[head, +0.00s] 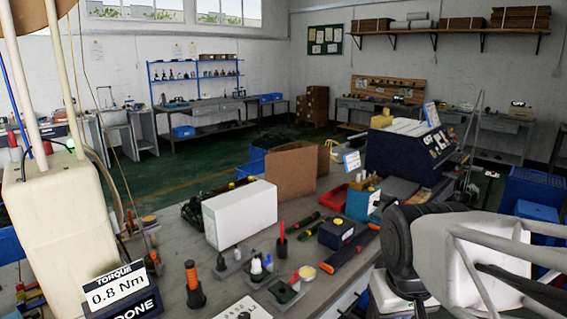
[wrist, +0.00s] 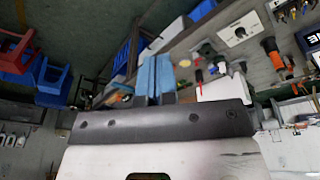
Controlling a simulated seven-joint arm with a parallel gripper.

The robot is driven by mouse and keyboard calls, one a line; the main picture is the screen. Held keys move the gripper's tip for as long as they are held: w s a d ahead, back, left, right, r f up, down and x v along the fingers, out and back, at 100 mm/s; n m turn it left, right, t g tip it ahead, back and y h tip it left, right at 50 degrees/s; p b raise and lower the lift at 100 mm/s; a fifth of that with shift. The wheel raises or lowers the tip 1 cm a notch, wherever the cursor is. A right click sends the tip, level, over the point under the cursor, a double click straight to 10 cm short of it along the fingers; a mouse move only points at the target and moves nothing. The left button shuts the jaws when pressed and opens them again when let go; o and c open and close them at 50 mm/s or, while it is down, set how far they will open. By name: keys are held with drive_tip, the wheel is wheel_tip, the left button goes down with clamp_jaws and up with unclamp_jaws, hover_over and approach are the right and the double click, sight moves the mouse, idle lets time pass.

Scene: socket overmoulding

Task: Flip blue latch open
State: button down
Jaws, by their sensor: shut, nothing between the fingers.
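I cannot make out a blue latch for certain in either view. My gripper (wrist: 156,78) shows in the wrist view as two blue-faced fingers side by side, shut with nothing held between them. It is tilted over the bench's near edge and touches nothing that I can see. In the head view my arm fills the lower right corner, and its fingertips cannot be made out there.
The grey bench (head: 318,262) holds a white box (head: 240,214), a cardboard panel (head: 291,175), screwdrivers, a small dark box (head: 336,232) and a dark blue machine (head: 412,150). A torque display (head: 116,292) stands front left. Blue bins (head: 537,188) are at right.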

drive_tip(key=s, duration=0.2)
drive_tip(key=s+f+m, duration=0.1)
drive_tip(key=shift+s+d, duration=0.15)
drive_tip(key=shift+d, duration=0.1)
